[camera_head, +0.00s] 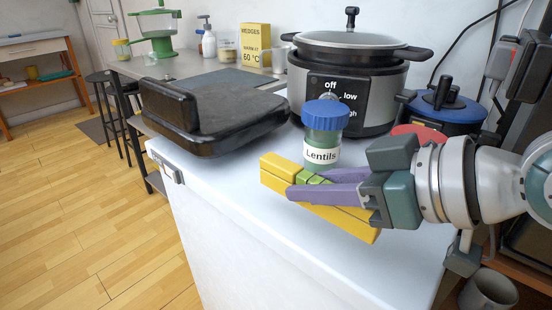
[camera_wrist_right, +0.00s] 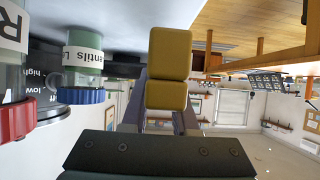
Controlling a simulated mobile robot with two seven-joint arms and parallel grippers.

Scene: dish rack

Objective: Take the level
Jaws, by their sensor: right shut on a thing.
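The level (camera_head: 345,222) is a yellow bar with a green vial part near its middle. In the head view it lies in front of the lentils jar (camera_head: 322,140), over the front part of the white counter. My right gripper (camera_head: 312,181) comes in from the right, with its purple fingers shut on the level around the middle. In the right wrist view the level (camera_wrist_right: 168,60) shows as two yellow block faces between the fingers. I cannot tell whether it touches the counter. My left gripper is not in view.
The lentils jar with its blue lid stands close behind the level. A red-lidded jar (camera_wrist_right: 15,118) is beside it. Behind are a multicooker (camera_head: 345,85) and a blue-lidded pot (camera_head: 448,103). A black grill (camera_head: 213,105) fills the counter's left. The white counter's (camera_head: 245,205) front left is clear.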

